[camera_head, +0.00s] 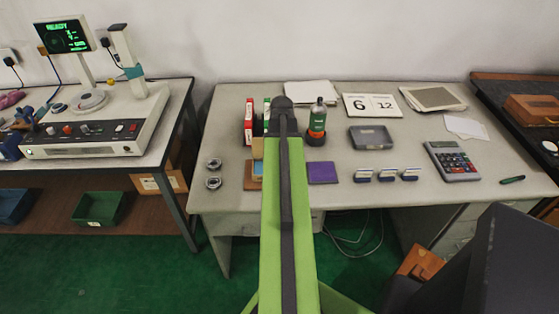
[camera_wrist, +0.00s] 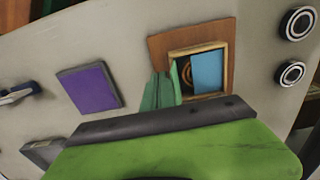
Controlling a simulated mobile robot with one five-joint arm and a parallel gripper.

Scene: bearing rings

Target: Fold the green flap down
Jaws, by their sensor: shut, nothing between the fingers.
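The green flap (camera_wrist: 158,93) stands raised at the left edge of a small wooden frame (camera_wrist: 231,55) in the wrist view. Beside it, the frame shows a dark opening with a ring-like mark and a light blue panel (camera_wrist: 209,71). A little of the blue panel shows in the head view (camera_head: 258,168) left of my arm, which hides the flap there. My gripper (camera_wrist: 155,120) is shut and empty in the wrist view, its dark part just in front of the flap and frame. I cannot tell whether it touches the flap.
A purple pad (camera_head: 322,172) lies right of my arm. Two bearing rings (camera_head: 213,173) lie to the left. Small blue-and-white blocks (camera_head: 387,175) and a calculator (camera_head: 452,161) are further right.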

